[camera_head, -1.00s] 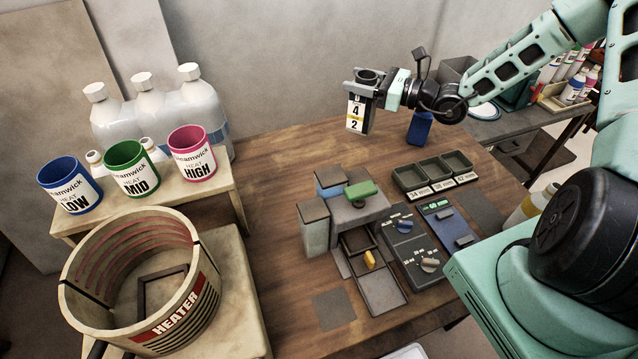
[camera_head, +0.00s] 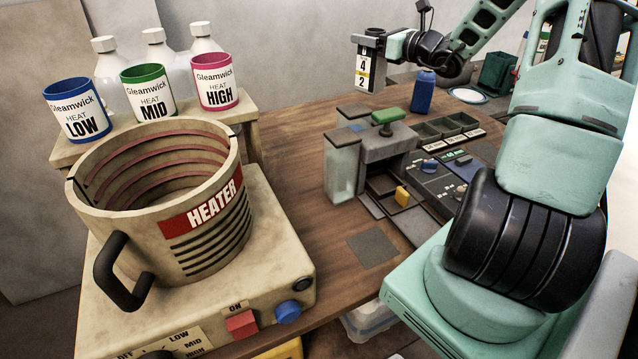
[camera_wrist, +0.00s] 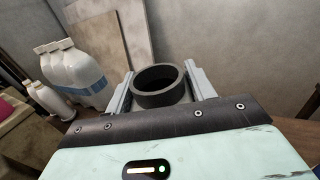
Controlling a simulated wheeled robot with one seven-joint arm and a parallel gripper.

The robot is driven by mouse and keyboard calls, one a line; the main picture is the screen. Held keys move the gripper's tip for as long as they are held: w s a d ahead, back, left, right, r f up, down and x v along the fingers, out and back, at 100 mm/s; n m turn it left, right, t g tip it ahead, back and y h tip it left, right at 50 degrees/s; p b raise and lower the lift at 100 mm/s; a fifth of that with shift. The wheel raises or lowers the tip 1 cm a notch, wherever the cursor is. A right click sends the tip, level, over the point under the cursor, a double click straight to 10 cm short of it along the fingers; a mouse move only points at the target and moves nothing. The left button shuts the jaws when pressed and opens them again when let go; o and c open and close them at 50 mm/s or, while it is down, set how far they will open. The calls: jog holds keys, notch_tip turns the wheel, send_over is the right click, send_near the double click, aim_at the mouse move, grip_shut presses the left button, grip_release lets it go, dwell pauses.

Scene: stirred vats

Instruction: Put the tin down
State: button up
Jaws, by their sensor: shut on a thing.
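In the wrist view the tin's round open rim (camera_wrist: 161,86) sits between the two grey fingers (camera_wrist: 162,92). The inside of the tin looks dark and its contents cannot be made out.
A round heater (camera_head: 165,195) with a handle stands at front left. Blue LOW (camera_head: 80,115), green MID (camera_head: 148,95) and pink HIGH (camera_head: 215,85) pots stand behind it. A grey press (camera_head: 385,150), a blue bottle (camera_head: 422,92) and three trays (camera_head: 445,127) occupy the table.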

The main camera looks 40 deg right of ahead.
aim_at(367, 75)
jog(key=shift+f, duration=0.1)
notch_tip(367, 75, down, 10)
jog(key=shift+r, duration=0.25)
jog(key=shift+f, duration=0.1)
jog(key=o, duration=1.3)
jog(key=shift+b, duration=0.3)
jog(key=shift+s+r, duration=0.1)
jog(key=shift+r, duration=0.1)
jog(key=s, duration=0.4)
jog(key=s+d, duration=0.1)
jog(key=s, duration=0.6)
jog(key=shift+s+d, duration=0.4)
